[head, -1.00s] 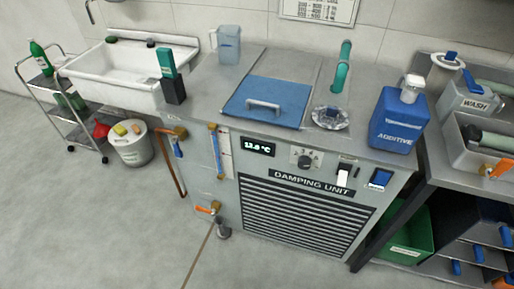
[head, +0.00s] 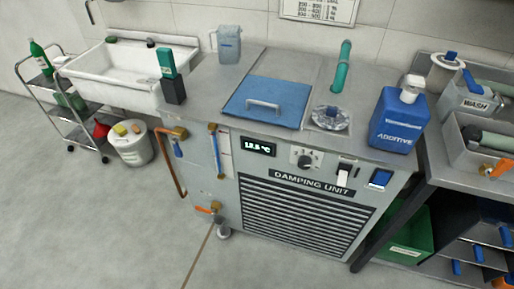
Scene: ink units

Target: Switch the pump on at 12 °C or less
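The damping unit (head: 300,215) is a grey metal cabinet with a slatted front. Its black display (head: 258,147) shows a temperature in °C; it seems to start with 1, but the digits are too blurred to read surely. A round dark knob (head: 305,160) sits right of the display. Farther right are a white rocker switch (head: 343,177) and a blue rocker switch (head: 380,178); I cannot read which is the pump's, nor tell their positions. Neither of my grippers is in view.
A sink (head: 125,70) and trolley (head: 62,100) stand left. The floor in front is clear.

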